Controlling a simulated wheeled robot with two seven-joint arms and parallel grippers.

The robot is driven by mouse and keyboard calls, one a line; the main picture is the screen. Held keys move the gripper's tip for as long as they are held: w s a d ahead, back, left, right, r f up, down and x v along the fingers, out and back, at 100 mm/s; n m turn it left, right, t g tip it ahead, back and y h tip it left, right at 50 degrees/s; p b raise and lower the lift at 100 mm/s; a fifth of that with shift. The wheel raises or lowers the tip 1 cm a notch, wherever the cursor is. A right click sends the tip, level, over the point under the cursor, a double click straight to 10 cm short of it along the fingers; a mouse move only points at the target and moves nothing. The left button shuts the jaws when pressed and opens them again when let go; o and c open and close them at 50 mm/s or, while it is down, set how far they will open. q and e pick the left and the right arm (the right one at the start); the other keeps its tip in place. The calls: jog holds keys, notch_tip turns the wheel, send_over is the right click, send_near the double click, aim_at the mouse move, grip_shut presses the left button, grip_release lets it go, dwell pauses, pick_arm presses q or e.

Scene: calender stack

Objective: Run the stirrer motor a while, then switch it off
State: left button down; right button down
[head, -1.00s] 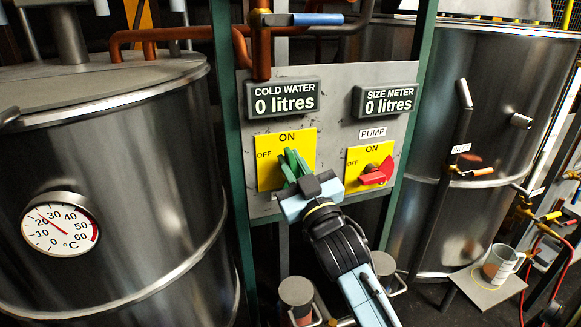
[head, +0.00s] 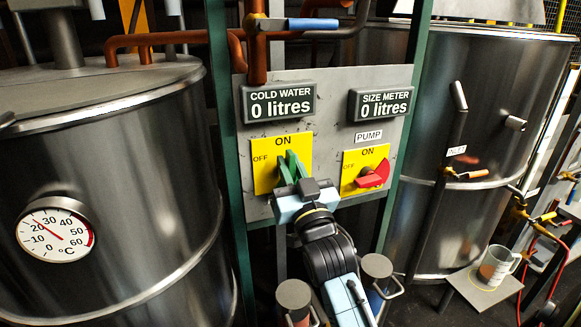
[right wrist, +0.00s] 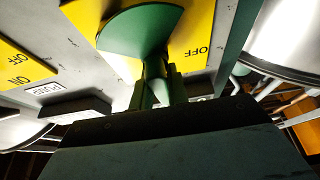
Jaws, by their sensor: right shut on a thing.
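A green rotary switch (head: 289,166) sits on a yellow plate (head: 263,178) marked ON at the top and OFF at the left. Its handle points up, close to ON. My right gripper (head: 300,188) is shut on this handle from below. In the right wrist view, the green switch (right wrist: 143,28) shows with its handle between the jaws (right wrist: 160,90). No name label shows for this switch. A red switch (head: 373,175) on another yellow plate (head: 351,160), labelled PUMP, is to the right, turned away from ON. My left gripper is not in view.
Two displays, COLD WATER (head: 278,101) and SIZE METER (head: 381,104), both read 0 litres above the switches. Steel tanks stand left (head: 130,150) and right (head: 480,120) of the grey panel (head: 333,85). A jug (head: 497,265) stands at lower right.

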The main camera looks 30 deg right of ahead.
jog(key=c, duration=1.4)
grip_release()
jog(key=shift+o, duration=0.2)
jog(key=b+v, duration=0.3)
jog(key=v, duration=1)
jog(key=shift+s, duration=0.25)
jog(key=shift+a, duration=0.1)
dwell(4.3)
